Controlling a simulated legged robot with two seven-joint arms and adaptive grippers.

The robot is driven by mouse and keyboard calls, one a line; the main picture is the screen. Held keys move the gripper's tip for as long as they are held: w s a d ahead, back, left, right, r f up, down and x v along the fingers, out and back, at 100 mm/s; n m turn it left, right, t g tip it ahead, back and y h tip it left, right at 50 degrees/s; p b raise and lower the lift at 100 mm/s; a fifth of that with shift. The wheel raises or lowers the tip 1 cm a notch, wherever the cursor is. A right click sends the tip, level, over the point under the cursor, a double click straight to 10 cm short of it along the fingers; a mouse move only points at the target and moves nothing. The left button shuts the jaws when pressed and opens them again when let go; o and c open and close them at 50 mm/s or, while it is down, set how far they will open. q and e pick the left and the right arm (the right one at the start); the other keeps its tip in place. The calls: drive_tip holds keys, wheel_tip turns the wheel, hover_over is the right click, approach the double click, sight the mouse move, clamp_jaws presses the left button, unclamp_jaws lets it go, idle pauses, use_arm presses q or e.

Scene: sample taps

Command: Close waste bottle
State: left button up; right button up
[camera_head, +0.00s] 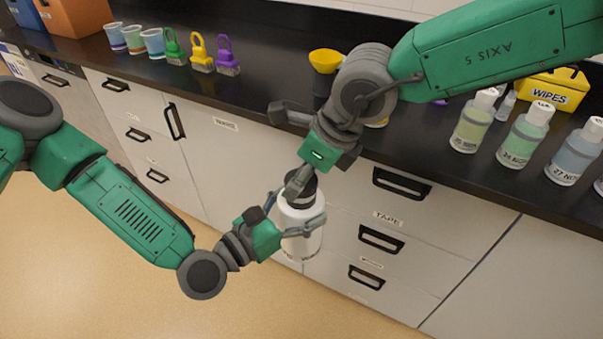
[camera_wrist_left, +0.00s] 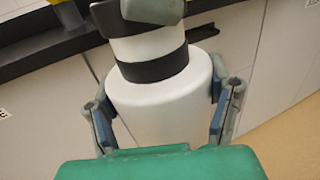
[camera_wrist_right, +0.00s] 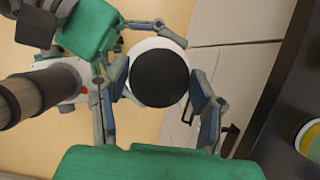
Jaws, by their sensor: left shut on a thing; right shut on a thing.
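A white bottle (camera_head: 302,240) with a black band is held upright in front of the drawers, off the counter. My left gripper (camera_head: 294,226) is shut around its body. The left wrist view shows the bottle (camera_wrist_left: 165,105) between both fingers. A black cap (camera_wrist_right: 159,78) is at the bottle's top, and my right gripper (camera_wrist_right: 160,88) is shut on it from above, with a finger on each side. In the left wrist view the cap (camera_wrist_left: 115,22) meets the white neck, partly hidden by a right finger. I cannot tell how tightly it is seated.
The dark counter (camera_head: 270,110) runs behind the bottle. Drawers (camera_head: 385,215) are below. The floor at lower left is clear.

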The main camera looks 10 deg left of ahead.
drive_tip(key=shift+f, duration=0.55)
use_arm(q)
clamp_jaws()
use_arm(e)
drive_tip(key=m+t, duration=0.1)
drive_tip(key=m, duration=0.2)
drive_tip(key=shift+s+a+h, duration=0.1)
drive_tip(key=shift+h, duration=0.3)
drive_tip(key=m+t, duration=0.1)
drive_tip(key=m, duration=0.1)
drive_tip(key=m+h, duration=0.1)
drive_tip(key=m, duration=0.2)
drive_tip(key=shift+a+t, duration=0.1)
drive_tip(key=shift+t, duration=0.3)
drive_tip(key=m+h, duration=0.1)
drive_tip(key=m, duration=0.1)
drive_tip(key=m+h, duration=0.1)
drive_tip(key=m, duration=0.1)
drive_tip(key=shift+a+t, duration=0.1)
drive_tip(key=shift+t, duration=0.2)
drive_tip(key=m+h, duration=0.1)
drive_tip(key=m, duration=0.3)
use_arm(q)
drive_tip(key=shift+d, duration=0.1)
use_arm(e)
drive_tip(key=o, duration=0.7)
